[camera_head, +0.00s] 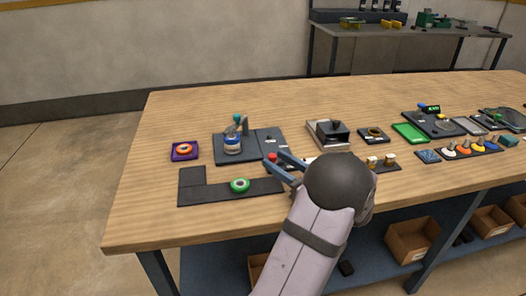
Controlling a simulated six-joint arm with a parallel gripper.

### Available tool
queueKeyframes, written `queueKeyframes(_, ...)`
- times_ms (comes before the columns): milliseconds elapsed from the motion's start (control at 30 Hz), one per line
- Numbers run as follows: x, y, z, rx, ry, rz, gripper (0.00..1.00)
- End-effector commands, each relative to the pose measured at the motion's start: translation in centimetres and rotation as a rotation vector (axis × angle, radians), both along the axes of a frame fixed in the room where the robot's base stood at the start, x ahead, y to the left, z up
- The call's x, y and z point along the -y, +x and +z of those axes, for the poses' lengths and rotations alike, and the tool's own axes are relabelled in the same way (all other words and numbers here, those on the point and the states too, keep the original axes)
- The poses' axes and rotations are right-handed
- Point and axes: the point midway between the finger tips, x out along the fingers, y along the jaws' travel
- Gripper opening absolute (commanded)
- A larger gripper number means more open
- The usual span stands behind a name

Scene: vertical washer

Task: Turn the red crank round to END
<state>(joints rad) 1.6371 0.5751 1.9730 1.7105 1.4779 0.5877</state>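A small red knob (272,156), which looks like the handle of the red crank, shows at the tips of my gripper (273,158). The crank's base and any END mark are hidden behind my gripper and wrist or too small to read. The two blue-grey fingers are apart, one on the far side and one on the near side of the red knob. I cannot tell whether they touch it. My dark round wrist covers the table just right of the fingers.
A dark plate with a blue-white jar (232,144) stands behind left. A green ring (240,185) lies on a dark L-shaped plate, and an orange ring (185,149) on a purple base. A black block device (332,131) stands behind my wrist. The table's front left is bare.

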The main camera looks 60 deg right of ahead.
Motion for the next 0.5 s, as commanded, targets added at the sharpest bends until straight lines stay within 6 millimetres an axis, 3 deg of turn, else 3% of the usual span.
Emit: queueKeyframes(500,1.3,5.9,0.0,-0.001,-0.001,0.003,0.39)
